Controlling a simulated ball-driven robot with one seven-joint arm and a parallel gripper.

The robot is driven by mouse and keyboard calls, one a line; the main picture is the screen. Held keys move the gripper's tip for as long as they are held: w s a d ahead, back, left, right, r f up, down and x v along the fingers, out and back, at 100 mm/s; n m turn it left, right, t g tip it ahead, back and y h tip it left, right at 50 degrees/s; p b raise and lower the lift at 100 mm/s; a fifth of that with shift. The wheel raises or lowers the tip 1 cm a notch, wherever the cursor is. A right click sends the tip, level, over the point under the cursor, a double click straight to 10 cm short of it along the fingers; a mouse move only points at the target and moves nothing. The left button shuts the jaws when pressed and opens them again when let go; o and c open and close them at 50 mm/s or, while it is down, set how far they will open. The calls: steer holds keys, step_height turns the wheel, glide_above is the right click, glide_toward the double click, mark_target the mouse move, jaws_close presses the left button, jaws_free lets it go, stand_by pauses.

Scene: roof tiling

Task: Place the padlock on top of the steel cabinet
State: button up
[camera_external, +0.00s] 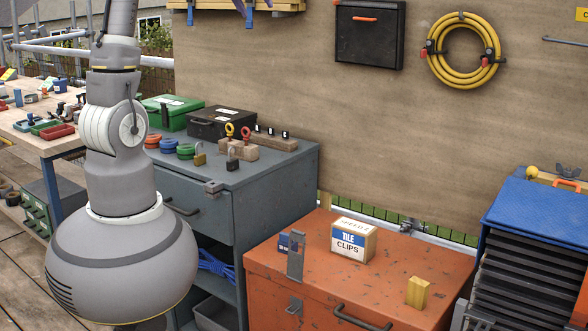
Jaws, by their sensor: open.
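A brass padlock (199,159) and a dark padlock (232,160) are on the top of the grey steel cabinet (275,163), near its front edge. I cannot tell which one the task means. The cabinet has a drawer with a handle and an open shelf below. My arm rises at the left, in front of the cabinet's left part, and leaves the picture at the top. My gripper is out of view.
Green (170,112) and black (222,122) cases, colored rolls (187,151) and wooden blocks (238,150) crowd the cabinet top. An orange chest (385,278) with a tile clips box (353,240) stands in front right. A blue-topped rack (540,215) is at far right.

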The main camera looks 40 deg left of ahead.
steer(key=s+d+r+m+t, duration=0.2)
steer(key=s+d+r, duration=0.1)
steer(key=r, duration=0.5)
steer(key=s+d+r+m+t, duration=0.2)
steer(key=s+r, duration=0.3)
steer(key=r, duration=0.4)
steer(key=s+d+r+m+t, duration=0.2)
steer(key=s+d+r+t, duration=0.2)
steer(key=r, duration=0.5)
steer(key=shift+s+d+r+m, duration=0.2)
steer(key=shift+d+m, duration=0.05)
steer(key=shift+m, duration=0.05)
